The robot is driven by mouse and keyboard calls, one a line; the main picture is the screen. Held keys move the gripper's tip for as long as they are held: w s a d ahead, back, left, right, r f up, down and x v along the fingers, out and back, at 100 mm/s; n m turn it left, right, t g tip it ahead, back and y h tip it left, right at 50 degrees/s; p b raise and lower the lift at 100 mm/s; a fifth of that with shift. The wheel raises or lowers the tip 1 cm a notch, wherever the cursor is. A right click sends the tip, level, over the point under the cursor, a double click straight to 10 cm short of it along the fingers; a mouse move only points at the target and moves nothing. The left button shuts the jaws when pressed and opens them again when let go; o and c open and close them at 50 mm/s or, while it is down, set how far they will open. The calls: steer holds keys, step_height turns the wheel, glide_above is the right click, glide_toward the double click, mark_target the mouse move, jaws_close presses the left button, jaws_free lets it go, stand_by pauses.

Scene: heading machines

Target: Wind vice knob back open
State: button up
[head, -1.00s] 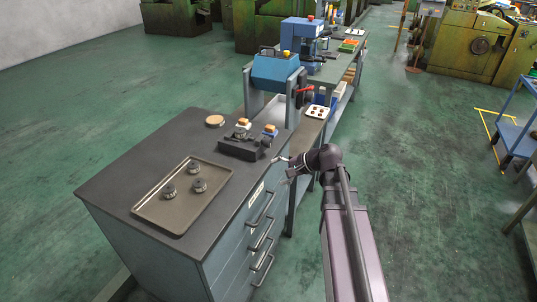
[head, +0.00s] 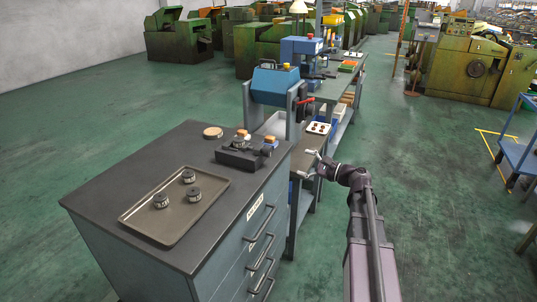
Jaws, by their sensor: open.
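The small dark vice (head: 236,160) sits on the cabinet top near its far right corner. Pieces with orange-brown tops stand on it, one of them blue below. Its knob is too small to make out at this distance. My gripper (head: 305,164) is open and empty, to the right of the vice and past the cabinet's right edge. It is clear of the vice, with a visible gap between them.
A blue machine (head: 275,85) stands behind. Drawer handles (head: 262,222) project on the right side. Green floor is open at right.

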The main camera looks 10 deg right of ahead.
mark_target(270, 152)
steer(key=shift+a, duration=0.1)
steer(key=x, duration=1.3)
steer(key=shift+w+a, duration=0.25)
steer(key=c, duration=1.1)
